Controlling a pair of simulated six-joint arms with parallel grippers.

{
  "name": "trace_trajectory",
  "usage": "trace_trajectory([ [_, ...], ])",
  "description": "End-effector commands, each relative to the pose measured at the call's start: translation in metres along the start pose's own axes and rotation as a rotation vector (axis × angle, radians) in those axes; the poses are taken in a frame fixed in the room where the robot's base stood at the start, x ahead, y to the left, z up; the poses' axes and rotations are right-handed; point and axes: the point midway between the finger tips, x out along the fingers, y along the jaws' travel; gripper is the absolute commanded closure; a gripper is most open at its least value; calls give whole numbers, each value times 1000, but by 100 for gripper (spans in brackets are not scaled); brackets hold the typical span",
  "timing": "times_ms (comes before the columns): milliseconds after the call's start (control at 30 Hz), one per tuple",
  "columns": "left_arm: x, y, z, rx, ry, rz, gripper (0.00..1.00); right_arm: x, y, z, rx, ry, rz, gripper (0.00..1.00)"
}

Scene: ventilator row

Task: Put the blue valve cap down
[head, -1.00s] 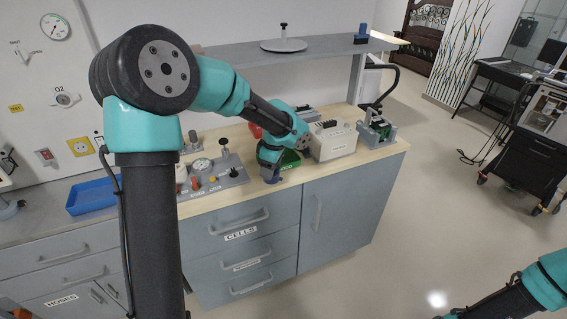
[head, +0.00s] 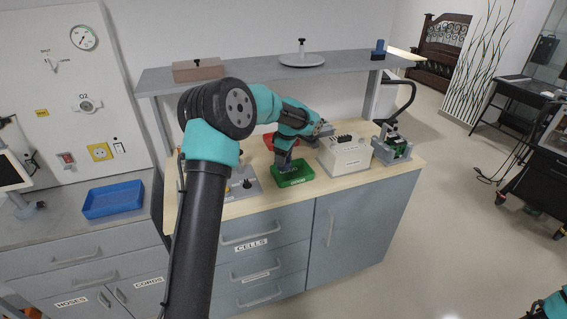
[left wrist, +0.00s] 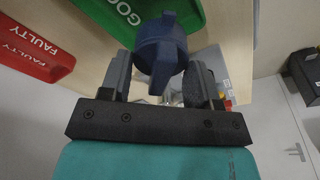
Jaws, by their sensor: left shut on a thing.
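The blue valve cap (left wrist: 160,45) is between the two fingers of my left gripper (left wrist: 159,80) in the left wrist view; the gripper is shut on it. In the head view my left gripper (head: 284,160) is over the back part of the green tray (head: 292,176), and I cannot make out the cap there. The green tray, lettered "GOOD", also shows in the left wrist view (left wrist: 150,8), beyond the cap. A red tray (left wrist: 38,45) lettered "FAULTY" lies to its left there. My right gripper is out of view.
A cream box (head: 343,157) and a grey fixture with a green part (head: 394,146) stand right of the green tray. A grey panel (head: 240,187) lies left of it. A shelf (head: 230,80) runs above the worktop. A blue tray (head: 113,200) is at far left.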

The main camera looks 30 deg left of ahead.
Motion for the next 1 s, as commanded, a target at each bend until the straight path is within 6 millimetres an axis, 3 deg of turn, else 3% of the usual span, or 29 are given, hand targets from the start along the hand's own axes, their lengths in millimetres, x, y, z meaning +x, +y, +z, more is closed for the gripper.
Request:
trace_trajectory([
  [133,2,10,-4,0,0,0,63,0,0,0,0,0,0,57],
  [467,3,11,-4,1,0,0,63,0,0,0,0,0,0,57],
  [767,34,10,0,1,1,-1,63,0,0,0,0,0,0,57],
  [1000,36,11,1,1,0,1,62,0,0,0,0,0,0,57],
])
